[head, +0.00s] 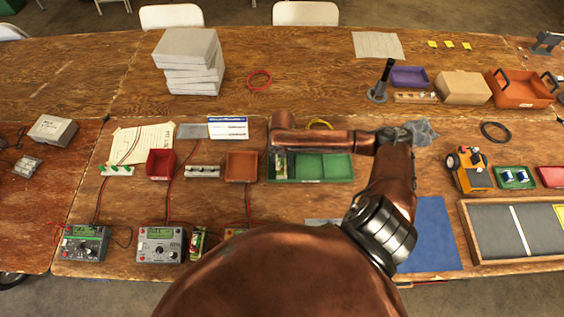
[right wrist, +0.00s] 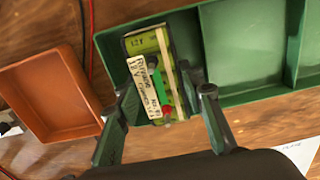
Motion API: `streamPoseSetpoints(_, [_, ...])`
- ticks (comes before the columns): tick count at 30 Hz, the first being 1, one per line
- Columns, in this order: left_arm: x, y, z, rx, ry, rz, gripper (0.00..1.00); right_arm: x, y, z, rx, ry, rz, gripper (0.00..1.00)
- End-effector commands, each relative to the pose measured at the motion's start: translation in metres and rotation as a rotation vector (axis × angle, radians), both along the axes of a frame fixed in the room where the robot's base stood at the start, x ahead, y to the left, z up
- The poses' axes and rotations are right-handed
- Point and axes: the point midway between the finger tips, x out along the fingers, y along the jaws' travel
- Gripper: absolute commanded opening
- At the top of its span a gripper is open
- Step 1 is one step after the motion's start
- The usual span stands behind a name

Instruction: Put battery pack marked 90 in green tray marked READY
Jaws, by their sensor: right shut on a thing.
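The green battery pack (right wrist: 150,72) has a white handwritten label and "12V" at its top; I cannot read a 90 on it. My right gripper (right wrist: 158,92) is shut on it, one finger on each side. The pack is at the left compartment of the green tray (right wrist: 252,45); I cannot tell whether it touches the floor. In the head view the tray (head: 325,168) has several compartments, and a small front label is too small to read. My right gripper (head: 280,158) is over its left end there. My left gripper is not in view.
An orange-brown tray (head: 241,166) stands just left of the green tray. Another battery pack (head: 198,243) is beside a grey meter (head: 160,245). A red bin (head: 160,163) and a stack of grey slabs (head: 190,62) are farther left. The tray's other compartments look empty.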

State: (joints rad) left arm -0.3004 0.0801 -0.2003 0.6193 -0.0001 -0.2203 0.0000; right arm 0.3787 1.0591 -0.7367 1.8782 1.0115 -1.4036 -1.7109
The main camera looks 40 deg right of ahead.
Motion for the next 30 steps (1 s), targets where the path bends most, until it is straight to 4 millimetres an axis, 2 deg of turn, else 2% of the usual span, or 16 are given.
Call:
streamPoseSetpoints(5, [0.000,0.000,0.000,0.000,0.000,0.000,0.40,0.001,0.000,-0.001,-0.001,-0.002,0.000,0.00])
streamPoseSetpoints(6, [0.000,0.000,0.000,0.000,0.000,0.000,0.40,0.000,0.000,-0.002,-0.001,0.001,0.000,0.38])
streamPoseSetpoints(12, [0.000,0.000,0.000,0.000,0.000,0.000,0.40,0.000,0.000,-0.002,-0.001,0.001,-0.001,0.52])
streamPoseSetpoints(23, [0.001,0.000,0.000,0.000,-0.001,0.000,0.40,0.000,0.000,0.002,-0.001,-0.001,-0.001,0.53])
streamPoseSetpoints(26, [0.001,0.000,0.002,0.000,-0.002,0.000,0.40,0.001,-0.001,0.014,-0.001,-0.002,-0.001,0.53])
streamPoseSetpoints(30, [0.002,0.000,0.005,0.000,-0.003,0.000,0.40,0.001,-0.001,0.042,-0.002,-0.004,0.000,0.53])
